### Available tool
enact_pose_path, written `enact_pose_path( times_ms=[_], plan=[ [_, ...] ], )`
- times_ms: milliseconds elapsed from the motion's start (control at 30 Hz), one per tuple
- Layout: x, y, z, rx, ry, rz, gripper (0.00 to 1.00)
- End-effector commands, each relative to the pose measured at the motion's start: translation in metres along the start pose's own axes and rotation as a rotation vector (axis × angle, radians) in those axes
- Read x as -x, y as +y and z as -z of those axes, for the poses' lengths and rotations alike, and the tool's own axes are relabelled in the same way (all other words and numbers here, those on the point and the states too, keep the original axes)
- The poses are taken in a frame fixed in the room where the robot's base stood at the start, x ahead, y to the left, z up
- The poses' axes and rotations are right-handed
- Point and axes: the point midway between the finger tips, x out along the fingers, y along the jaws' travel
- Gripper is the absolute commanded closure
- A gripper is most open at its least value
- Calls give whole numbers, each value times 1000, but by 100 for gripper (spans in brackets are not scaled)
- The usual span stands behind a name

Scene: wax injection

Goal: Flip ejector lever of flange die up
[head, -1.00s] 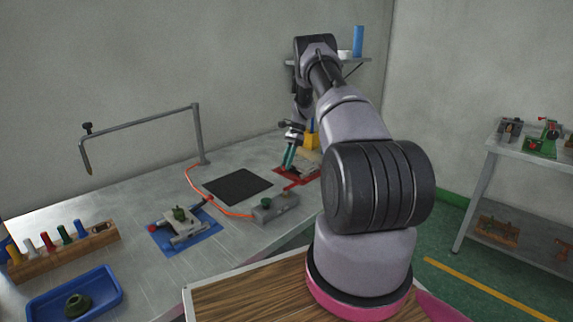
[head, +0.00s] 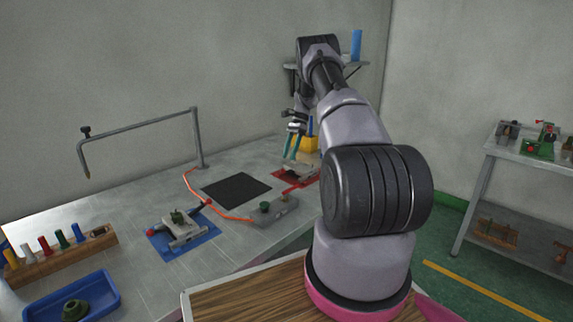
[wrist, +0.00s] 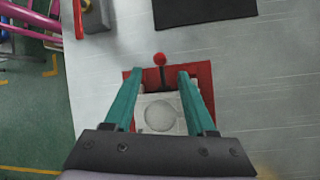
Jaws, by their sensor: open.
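A die with a pale plate and round recess (wrist: 159,114) lies on a red mat (wrist: 205,76). In the head view, this die (head: 302,168) is at the right end of the bench, partly hidden by my arm. Its lever, a dark rod with a red ball knob (wrist: 159,59), points away from the plate, toward the top of the wrist view. My gripper (wrist: 159,74) is open and empty, its two teal fingers on either side of the lever's line in that view. In the head view, my gripper (head: 296,151) is above the die. I cannot tell the exact height gap.
A second die (head: 178,226) sits on a blue mat, left of a black pad (head: 236,188). A grey control box (head: 274,209) with an orange cable is near the front edge. A yellow block (head: 311,144) stands behind the red mat. A blue tray (head: 105,292) is front left.

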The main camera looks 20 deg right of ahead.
Motion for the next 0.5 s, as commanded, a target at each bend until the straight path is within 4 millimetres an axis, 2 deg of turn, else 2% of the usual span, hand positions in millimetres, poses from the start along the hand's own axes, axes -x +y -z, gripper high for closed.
enact_pose_path(
  times_ms=[33,200,333,500],
  plan=[
    [11,-1,0,1,1,3,44],
    [37,0,1,0,0,1,44],
    [47,0,0,-1,-1,1,44],
    [49,0,0,-1,-1,-1,44]
  ],
)
